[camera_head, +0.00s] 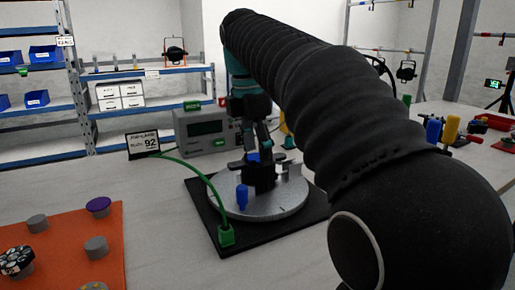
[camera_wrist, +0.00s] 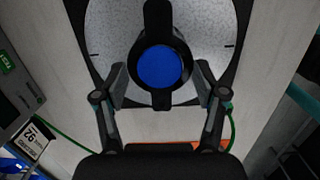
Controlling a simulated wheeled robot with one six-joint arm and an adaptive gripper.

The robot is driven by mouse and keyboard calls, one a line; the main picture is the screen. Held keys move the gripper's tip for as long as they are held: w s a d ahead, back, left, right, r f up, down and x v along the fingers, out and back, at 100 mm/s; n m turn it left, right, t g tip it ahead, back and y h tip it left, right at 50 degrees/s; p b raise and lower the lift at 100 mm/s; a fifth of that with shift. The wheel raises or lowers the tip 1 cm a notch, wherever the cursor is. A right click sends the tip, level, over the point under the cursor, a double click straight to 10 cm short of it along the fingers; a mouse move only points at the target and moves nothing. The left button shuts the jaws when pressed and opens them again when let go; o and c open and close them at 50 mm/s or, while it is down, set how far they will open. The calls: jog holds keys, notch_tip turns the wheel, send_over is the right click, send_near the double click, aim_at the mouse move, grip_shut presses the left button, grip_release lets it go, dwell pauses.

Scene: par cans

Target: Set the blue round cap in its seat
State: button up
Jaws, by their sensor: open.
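The blue round cap (camera_wrist: 159,67) lies on top of a black holder with two arms (camera_wrist: 155,18), face toward the wrist camera. In the head view the holder (camera_head: 259,176) stands on a grey round plate (camera_head: 285,207), with a bit of the blue cap (camera_head: 253,157) showing at its top. My gripper (camera_wrist: 161,80) is open, one finger on each side of the cap and holder. I see gaps between the fingers and the cap. In the head view my gripper (camera_head: 257,143) is just above the holder. How deep the cap sits in the holder cannot be told.
A blue peg (camera_head: 242,197) stands on the plate's front left. A green cable (camera_head: 187,164) runs to a green plug (camera_head: 225,235) on the black base. A grey meter (camera_head: 207,128) stands behind. An orange mat (camera_head: 62,246) with several knobs lies left.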

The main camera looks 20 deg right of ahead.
jog(key=shift+o, duration=0.2)
jog(key=shift+s+a+r, duration=0.1)
jog(key=shift+a+r, duration=0.05)
jog(key=shift+r, duration=1.1)
jog(key=shift+w+a+r, duration=0.1)
jog(key=shift+a+r, duration=0.05)
jog(key=shift+r, duration=1.05)
jog(key=shift+s+a+r, duration=0.1)
jog(key=shift+a+r, duration=0.05)
jog(key=shift+r, duration=1.1)
